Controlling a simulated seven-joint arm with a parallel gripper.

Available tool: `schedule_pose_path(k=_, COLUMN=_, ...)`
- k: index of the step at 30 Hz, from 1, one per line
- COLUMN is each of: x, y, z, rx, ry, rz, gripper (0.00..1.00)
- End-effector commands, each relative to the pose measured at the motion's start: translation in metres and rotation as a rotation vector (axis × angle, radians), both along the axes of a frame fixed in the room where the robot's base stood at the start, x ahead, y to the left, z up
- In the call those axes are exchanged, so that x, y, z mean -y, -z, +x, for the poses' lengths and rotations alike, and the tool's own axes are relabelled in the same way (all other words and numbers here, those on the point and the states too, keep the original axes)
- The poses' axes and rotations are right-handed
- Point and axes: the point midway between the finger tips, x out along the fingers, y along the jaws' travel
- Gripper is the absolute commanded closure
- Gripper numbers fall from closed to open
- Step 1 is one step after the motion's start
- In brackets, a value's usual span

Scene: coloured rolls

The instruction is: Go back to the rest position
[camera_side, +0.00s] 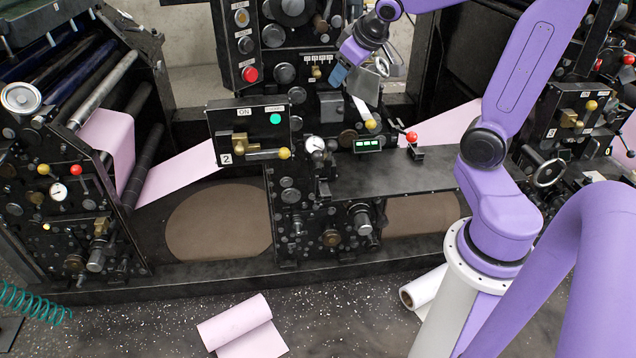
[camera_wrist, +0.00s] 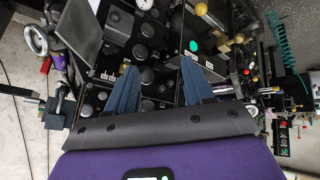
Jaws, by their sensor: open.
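My gripper (camera_side: 340,76) is at the end of my purple arm, in front of the upper middle of the black machine (camera_side: 345,187) in the side view. In the wrist view my gripper (camera_wrist: 158,88) shows two blue fingers spread apart with nothing between them. The machine's panel of dark knobs lies beyond the fingers. I cannot tell exactly how far the fingertips are from the panel.
A lever with a yellow knob (camera_side: 284,153) and one with a red knob (camera_side: 411,137) stick out below my gripper. A pink roll (camera_side: 236,322) and a white roll (camera_side: 420,287) lie on the speckled floor. Pink sheet (camera_side: 180,176) runs through the machine at left.

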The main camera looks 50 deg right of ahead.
Motion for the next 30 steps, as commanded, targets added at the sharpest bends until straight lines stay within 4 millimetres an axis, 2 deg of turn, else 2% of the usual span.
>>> schedule_pose_path(k=1, x=-0.024, y=0.007, z=-0.007, rx=-0.035, ry=-0.067, rz=0.009, gripper=0.48)
schedule_pose_path(k=6, x=-0.091, y=0.030, z=-0.042, rx=-0.160, ry=-0.277, rz=0.023, gripper=0.48)
schedule_pose_path(k=12, x=-0.151, y=0.054, z=-0.103, rx=-0.317, ry=-0.530, rz=0.010, gripper=0.48)
schedule_pose_path(k=15, x=-0.172, y=0.065, z=-0.138, rx=-0.395, ry=-0.658, rz=-0.008, gripper=0.48)
schedule_pose_path(k=21, x=-0.191, y=0.080, z=-0.204, rx=-0.541, ry=-0.882, rz=-0.060, gripper=0.48)
schedule_pose_path(k=24, x=-0.193, y=0.084, z=-0.226, rx=-0.589, ry=-0.958, rz=-0.084, gripper=0.48)
schedule_pose_path(k=30, x=-0.192, y=0.088, z=-0.245, rx=-0.631, ry=-1.020, rz=-0.105, gripper=0.48)
